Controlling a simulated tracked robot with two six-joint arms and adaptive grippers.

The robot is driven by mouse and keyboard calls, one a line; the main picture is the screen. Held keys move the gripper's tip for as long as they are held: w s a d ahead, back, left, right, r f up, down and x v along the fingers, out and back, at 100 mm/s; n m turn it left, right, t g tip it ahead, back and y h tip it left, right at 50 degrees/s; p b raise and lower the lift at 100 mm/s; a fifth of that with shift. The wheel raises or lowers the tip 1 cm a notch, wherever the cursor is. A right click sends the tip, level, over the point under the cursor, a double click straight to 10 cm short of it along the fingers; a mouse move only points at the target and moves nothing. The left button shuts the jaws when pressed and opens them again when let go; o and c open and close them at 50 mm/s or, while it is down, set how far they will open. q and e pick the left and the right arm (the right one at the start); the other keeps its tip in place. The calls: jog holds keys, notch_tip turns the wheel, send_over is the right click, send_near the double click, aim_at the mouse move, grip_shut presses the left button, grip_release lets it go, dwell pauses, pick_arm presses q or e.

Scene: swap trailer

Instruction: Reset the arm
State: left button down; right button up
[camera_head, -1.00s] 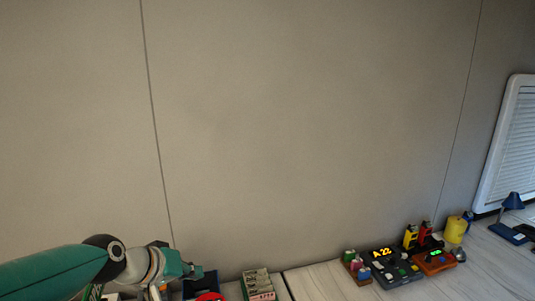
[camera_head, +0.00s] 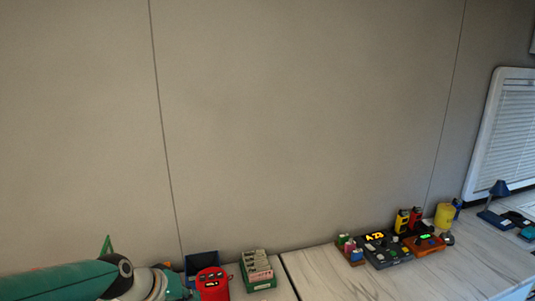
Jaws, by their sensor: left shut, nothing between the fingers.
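My left arm comes in from the lower left, teal with a dark and white joint. Its gripper (camera_head: 185,291) is low in the picture, just left of a red device, and is partly cut off by the bottom edge. It is shut with nothing held. Whether it touches the red device cannot be told. My right gripper is not in view.
The red device (camera_head: 212,283), a dark blue bin (camera_head: 201,263) and a green box of cards (camera_head: 258,270) stand near the gripper. Farther right are a control box with a lit display (camera_head: 374,236), an orange device (camera_head: 425,245), a yellow cylinder (camera_head: 444,215) and a blue lamp (camera_head: 498,190).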

pick_arm(q)
jog(key=s+d+f+g+b, duration=0.15)
jog(key=s+f, duration=0.25)
jog(key=f, duration=0.5)
jog(key=s+f+g+b, duration=0.2)
jog(key=s+f, duration=0.2)
jog(key=f, duration=0.6)
jog(key=s+d+f+g+b, duration=0.15)
jog(key=s+f, duration=0.25)
jog(key=f, duration=0.5)
jog(key=s+d+f+m+b, duration=0.1)
jog(key=s+d+f+b, duration=0.1)
jog(key=s+f, duration=1)
jog(key=shift+s+f+g+y, duration=0.2)
jog(key=shift+s+g+y, duration=0.1)
jog(key=shift+s, duration=0.8)
